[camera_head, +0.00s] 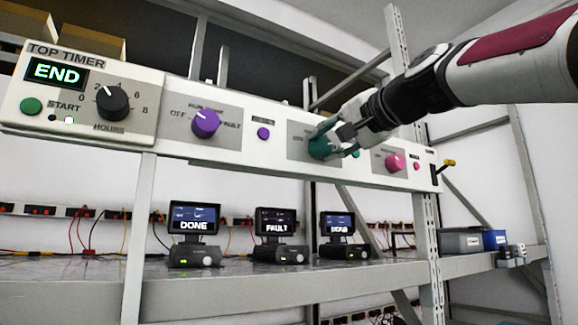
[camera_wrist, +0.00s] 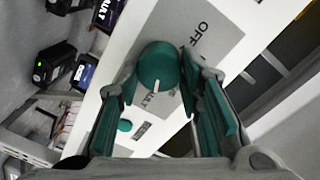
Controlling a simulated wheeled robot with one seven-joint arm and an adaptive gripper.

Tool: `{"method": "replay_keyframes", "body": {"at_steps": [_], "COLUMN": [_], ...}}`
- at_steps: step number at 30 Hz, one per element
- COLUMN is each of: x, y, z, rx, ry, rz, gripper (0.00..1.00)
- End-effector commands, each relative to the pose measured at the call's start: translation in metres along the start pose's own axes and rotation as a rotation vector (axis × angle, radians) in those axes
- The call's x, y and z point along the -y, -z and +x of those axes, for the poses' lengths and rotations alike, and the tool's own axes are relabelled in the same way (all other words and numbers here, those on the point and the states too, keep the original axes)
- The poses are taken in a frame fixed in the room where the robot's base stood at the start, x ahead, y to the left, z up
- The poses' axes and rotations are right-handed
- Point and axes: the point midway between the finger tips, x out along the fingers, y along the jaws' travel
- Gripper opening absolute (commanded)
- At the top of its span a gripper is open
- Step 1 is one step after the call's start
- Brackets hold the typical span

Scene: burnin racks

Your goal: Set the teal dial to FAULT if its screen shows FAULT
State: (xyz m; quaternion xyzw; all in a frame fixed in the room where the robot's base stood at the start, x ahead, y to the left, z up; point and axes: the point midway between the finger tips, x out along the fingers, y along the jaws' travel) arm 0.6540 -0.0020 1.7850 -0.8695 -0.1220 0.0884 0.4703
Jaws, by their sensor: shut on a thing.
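The teal dial (camera_head: 321,148) is in the middle of the white panel, between the purple and pink dials. In the wrist view the teal dial (camera_wrist: 158,62) has its white pointer mark toward the FAULT lettering (camera_wrist: 150,101), with OFF at the opposite side. My gripper (camera_head: 335,137) is at the dial; in the wrist view its teal fingers (camera_wrist: 160,72) sit on both sides of it, shut on it. Below, the middle screen (camera_head: 276,224) reads FAULT and the left screen (camera_head: 194,220) reads DONE. The right screen (camera_head: 338,225) is hard to read.
The purple dial (camera_head: 205,123) and pink dial (camera_head: 395,162) flank the teal one. A top timer (camera_head: 85,90) at left reads END. A small teal button (camera_wrist: 125,125) is near the fingers. Grey and blue bins (camera_head: 461,240) stand on the shelf at right.

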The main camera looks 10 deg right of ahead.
Motion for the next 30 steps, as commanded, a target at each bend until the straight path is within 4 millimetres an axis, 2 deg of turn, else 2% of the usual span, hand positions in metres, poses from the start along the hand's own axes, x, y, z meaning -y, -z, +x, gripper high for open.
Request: {"method": "replay_keyframes", "body": {"at_steps": [4, 5, 6, 7, 15, 19, 23, 30], "x": [0.0, 0.0, 0.0, 0.0, 0.0, 0.001, 0.001, 0.001], "y": [0.001, 0.001, 0.001, 0.001, 0.0, 0.001, 0.001, 0.001], "z": [0.0, 0.0, 0.0, 0.0, 0.0, -0.007, -0.025, -0.075], "rx": [-0.002, -0.002, -0.002, -0.002, -0.001, -0.002, -0.003, -0.004], "ry": [0.001, 0.001, 0.001, 0.001, 0.0, 0.001, 0.002, 0.002], "rz": [0.001, 0.001, 0.001, 0.0, -0.001, -0.001, -0.001, -0.001], "gripper": [0.05, 0.4, 0.49, 0.54, 0.54, 0.54, 0.54, 0.54]}}
